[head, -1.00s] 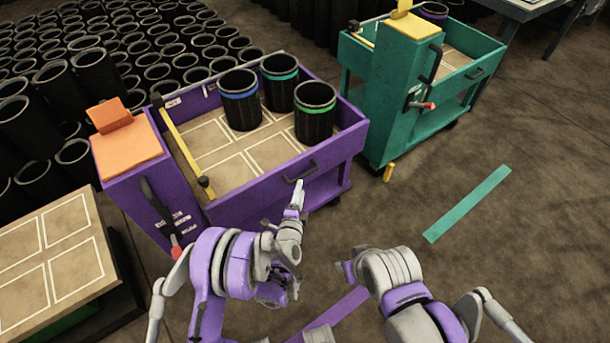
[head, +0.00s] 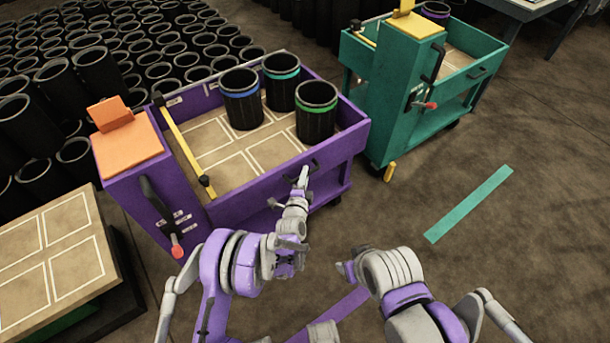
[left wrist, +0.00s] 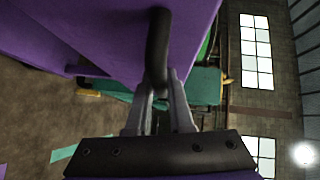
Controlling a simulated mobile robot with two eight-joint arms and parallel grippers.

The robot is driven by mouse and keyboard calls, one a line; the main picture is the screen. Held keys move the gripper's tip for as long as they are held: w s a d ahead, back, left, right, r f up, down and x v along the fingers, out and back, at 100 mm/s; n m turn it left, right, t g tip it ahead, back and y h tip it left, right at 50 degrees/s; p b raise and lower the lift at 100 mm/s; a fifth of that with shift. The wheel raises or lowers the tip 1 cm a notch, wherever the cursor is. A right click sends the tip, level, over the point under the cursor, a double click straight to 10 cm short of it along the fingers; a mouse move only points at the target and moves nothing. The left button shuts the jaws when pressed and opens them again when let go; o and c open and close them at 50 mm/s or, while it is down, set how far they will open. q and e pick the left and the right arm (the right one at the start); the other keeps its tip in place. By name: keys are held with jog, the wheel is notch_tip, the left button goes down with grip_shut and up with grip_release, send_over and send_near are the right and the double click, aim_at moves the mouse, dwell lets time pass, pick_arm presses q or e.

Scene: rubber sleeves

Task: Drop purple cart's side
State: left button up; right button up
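The purple cart (head: 240,205) stands left of centre with its near side panel (head: 335,160) upright. A black handle (head: 316,165) sits on that panel's outer face; it also shows in the left wrist view (left wrist: 158,45). My left gripper (head: 304,174) is at the handle. In the left wrist view its two fingers (left wrist: 161,88) lie on either side of the handle, close against it, and look shut on it. My right gripper (head: 346,271) hangs low at centre, clear of the cart; its fingers are too hidden to judge.
Three black sleeves (head: 316,122) with coloured bands stand in the cart's tray. A yellow bar (head: 185,148) crosses its left part. A teal cart (head: 400,105) stands behind right, and a panelled table (head: 50,250) at left. Floor at right is open.

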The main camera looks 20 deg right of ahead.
pick_arm(q)
grip_shut()
jog(key=shift+s+f, duration=0.1)
pick_arm(e)
jog(key=shift+f, duration=0.15)
dwell(0.9)
